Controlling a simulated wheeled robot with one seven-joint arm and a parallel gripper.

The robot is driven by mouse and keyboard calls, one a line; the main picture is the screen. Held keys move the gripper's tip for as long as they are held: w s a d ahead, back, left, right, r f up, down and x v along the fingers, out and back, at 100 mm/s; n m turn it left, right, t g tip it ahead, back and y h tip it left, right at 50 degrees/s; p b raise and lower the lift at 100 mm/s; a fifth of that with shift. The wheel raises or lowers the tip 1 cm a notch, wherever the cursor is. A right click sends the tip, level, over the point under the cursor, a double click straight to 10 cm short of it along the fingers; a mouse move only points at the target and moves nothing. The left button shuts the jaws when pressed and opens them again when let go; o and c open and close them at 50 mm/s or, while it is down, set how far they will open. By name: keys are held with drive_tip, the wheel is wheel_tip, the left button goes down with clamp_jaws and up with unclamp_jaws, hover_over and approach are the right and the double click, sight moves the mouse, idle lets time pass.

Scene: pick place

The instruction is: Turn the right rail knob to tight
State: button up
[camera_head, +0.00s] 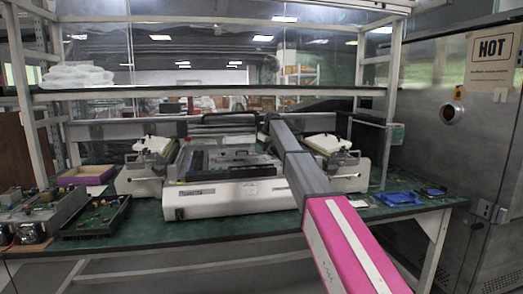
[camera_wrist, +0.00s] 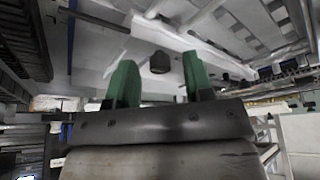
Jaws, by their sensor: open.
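My gripper (camera_wrist: 159,70) shows in the wrist view with its two green fingers apart and nothing between their pads. A dark, short, round knob (camera_wrist: 159,62) appears beyond the fingers, lined up with the gap between them, on a pale grey machine surface. I cannot tell from its look whether it is the right rail knob, or if it is at tight. In the head view the white printer machine (camera_head: 232,198) stands on the bench. My arm reaches over its right part, and I cannot make out my gripper or the knob there.
The green bench top (camera_head: 265,223) holds circuit boards in trays (camera_head: 97,218) at the left and blue items (camera_head: 398,199) at the right. A shelf (camera_head: 230,92) spans above the machine. A metal oven marked HOT (camera_head: 450,150) stands at the right.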

clamp_jaws()
